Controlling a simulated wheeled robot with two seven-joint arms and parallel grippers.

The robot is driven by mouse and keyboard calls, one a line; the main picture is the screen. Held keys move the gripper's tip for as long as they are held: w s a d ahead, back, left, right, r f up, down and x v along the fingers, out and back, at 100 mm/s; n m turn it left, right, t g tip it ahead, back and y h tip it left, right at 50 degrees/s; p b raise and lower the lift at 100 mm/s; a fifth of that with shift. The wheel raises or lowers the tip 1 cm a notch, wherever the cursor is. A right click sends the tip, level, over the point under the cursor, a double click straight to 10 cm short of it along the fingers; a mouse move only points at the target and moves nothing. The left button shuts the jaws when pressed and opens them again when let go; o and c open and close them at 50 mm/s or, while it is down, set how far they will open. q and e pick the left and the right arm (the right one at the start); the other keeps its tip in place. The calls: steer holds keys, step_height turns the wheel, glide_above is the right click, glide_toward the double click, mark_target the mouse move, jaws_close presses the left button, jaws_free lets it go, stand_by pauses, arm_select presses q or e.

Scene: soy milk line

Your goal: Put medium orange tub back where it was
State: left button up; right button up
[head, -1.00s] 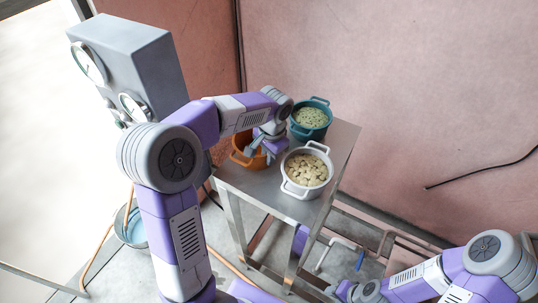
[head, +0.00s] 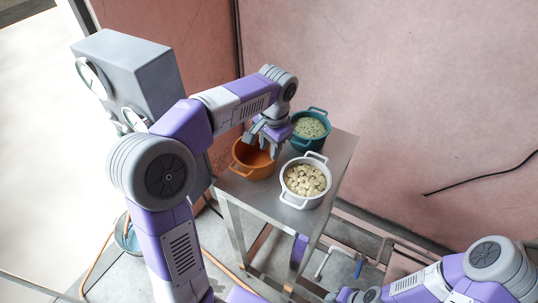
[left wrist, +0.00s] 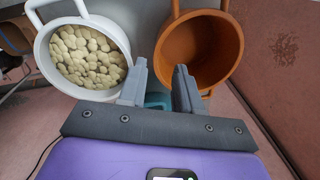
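The orange tub (head: 240,165) stands upright on the left part of the steel table and looks empty inside. It also shows at the upper right of the left wrist view (left wrist: 225,45). My left gripper (head: 264,147) is just above the orange tub's far right side, close to the teal tub. In the left wrist view its two fingers (left wrist: 160,88) are apart with nothing held between them. My right gripper (head: 343,295) is low at the bottom of the head view, away from the table; its fingers are too small to read.
A white tub (head: 303,197) of pale chunks stands at the table's front right, and a teal tub (head: 325,125) with green contents behind it. The steel table (head: 345,150) has little bare room. A grey gauge cabinet (head: 135,70) stands at left, a bucket (head: 128,235) below it.

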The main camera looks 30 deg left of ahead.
arm_select(q)
step_height(320, 180, up, 3)
steer(key=shift+d+f, duration=0.1)
stand_by(0.5)
